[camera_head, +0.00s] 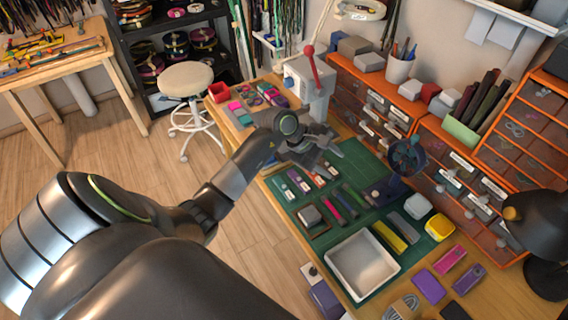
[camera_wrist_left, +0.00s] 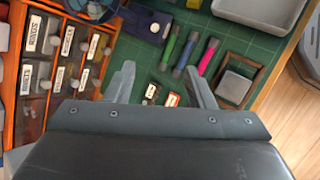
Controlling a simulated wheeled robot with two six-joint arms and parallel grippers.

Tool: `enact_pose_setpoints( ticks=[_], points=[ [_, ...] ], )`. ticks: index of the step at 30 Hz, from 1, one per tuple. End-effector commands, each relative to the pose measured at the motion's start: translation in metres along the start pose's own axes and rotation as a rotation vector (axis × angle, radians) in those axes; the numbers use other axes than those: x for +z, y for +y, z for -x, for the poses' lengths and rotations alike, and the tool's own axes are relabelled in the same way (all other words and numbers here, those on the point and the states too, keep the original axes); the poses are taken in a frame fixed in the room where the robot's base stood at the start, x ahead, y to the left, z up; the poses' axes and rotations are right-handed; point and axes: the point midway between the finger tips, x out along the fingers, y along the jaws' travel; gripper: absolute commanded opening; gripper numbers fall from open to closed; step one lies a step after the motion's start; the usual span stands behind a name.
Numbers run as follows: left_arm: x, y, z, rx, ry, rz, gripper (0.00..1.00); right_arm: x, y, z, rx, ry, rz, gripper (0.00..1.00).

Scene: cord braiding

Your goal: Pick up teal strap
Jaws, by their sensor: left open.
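Three slim straps lie side by side on the green cutting mat: a magenta one (camera_head: 332,209), a dark one in the middle that seems to be the teal strap (camera_head: 345,203), and a greener one (camera_head: 358,195). In the left wrist view the teal strap (camera_wrist_left: 184,57) lies between the green strap (camera_wrist_left: 168,48) and the magenta strap (camera_wrist_left: 208,57), beyond the fingertips. My left gripper (camera_head: 330,163) is open and empty above the mat's far part; its spread fingers also show in the wrist view (camera_wrist_left: 159,68). My right gripper is out of view.
On the green mat (camera_head: 305,220) stand a white tray (camera_head: 362,264), a framed grey block (camera_head: 309,216) and small labelled pieces. Orange drawer cabinets (camera_head: 385,100) line the back. A grey press with a red lever (camera_head: 305,80) stands beyond my gripper. A black lamp is at right.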

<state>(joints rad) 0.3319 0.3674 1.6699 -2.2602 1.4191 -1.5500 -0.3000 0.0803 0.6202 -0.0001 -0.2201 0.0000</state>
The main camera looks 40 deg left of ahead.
Motion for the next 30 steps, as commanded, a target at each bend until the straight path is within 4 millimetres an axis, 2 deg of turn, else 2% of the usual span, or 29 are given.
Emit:
enact_pose_setpoints(
  ticks=[3, 6, 9, 14, 20, 30],
  points=[
    [-0.039, -0.009, 0.012, -0.206, 0.174, -0.118, 0.49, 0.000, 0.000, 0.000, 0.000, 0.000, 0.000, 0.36],
    [-0.064, -0.018, 0.029, -0.368, 0.285, -0.174, 0.49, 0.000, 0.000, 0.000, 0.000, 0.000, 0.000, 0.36],
    [-0.080, -0.024, 0.047, -0.493, 0.360, -0.200, 0.49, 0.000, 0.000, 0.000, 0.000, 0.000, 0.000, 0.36],
    [-0.091, -0.028, 0.063, -0.598, 0.413, -0.209, 0.49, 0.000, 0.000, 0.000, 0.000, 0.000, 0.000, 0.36],
    [-0.097, -0.035, 0.058, -0.613, 0.419, -0.211, 0.49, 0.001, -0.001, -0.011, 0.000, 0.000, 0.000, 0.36],
    [-0.113, -0.054, 0.028, -0.611, 0.418, -0.210, 0.49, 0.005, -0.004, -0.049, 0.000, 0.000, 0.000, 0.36]
  ],
)
